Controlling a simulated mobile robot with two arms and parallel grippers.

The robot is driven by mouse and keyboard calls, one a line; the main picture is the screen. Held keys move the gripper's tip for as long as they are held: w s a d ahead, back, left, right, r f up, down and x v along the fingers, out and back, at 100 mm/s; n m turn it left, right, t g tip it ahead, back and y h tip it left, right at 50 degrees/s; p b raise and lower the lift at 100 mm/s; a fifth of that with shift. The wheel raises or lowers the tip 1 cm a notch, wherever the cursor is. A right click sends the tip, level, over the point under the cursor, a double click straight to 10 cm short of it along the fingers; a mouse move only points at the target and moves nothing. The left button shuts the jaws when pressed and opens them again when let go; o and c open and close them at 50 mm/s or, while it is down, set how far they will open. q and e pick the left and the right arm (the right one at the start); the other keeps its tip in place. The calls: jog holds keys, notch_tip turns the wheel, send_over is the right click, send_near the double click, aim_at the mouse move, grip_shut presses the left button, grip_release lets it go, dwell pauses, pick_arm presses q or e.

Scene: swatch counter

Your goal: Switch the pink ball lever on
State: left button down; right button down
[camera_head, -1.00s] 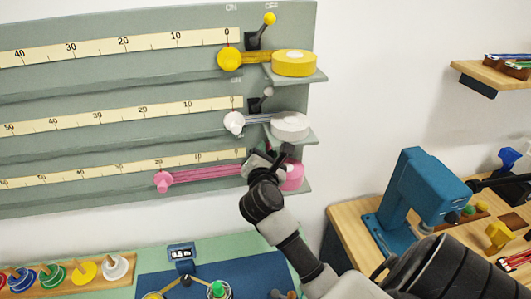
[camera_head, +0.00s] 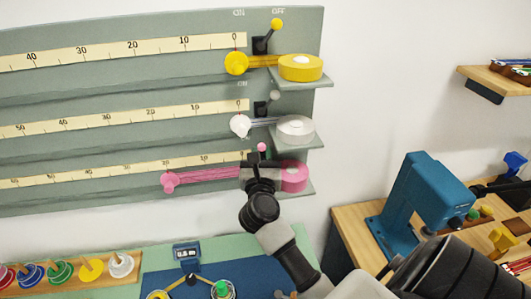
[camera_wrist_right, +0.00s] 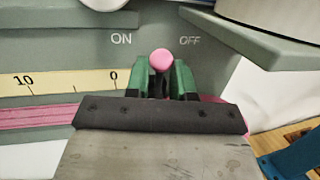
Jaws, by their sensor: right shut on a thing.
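The pink ball lever (camera_wrist_right: 161,60) stands between the green fingers of my right gripper (camera_wrist_right: 166,78) in the right wrist view. The ball shows above the fingertips, between the ON and OFF labels and roughly upright. In the head view, the pink ball (camera_head: 262,147) pokes out just above my right gripper (camera_head: 262,163), which is shut on the lever. The lever's stem and base are mostly hidden by the gripper. My left gripper is not in view.
A pink tape (camera_head: 205,174) runs left from the pink roll (camera_head: 294,176) under a ruler. The white-ball lever (camera_head: 274,95) and yellow-ball lever (camera_head: 276,23) are above. A blue machine (camera_head: 415,200) stands at right.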

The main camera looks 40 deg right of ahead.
jog(key=n, duration=0.2)
jog(key=a+n+t+p, duration=0.1)
jog(key=n, duration=0.1)
jog(key=shift+w+f, duration=0.1)
jog(key=shift+w, duration=0.2)
jog(key=shift+w+a+f+n+t+y+p, duration=0.15)
jog(key=shift+n+t+y, duration=0.1)
jog(key=shift+n, duration=0.4)
jog(key=shift+a+f+n+t+y+p, duration=0.1)
jog(key=shift+n+t+y+p, duration=0.1)
jog(key=shift+n, duration=0.5)
jog(key=shift+w+a+f+n+t+y+p, duration=0.15)
jog(key=shift+n+t, duration=0.1)
jog(key=shift+n, duration=0.4)
jog(key=shift+s, duration=0.1)
jog(key=c, duration=1)
grip_release()
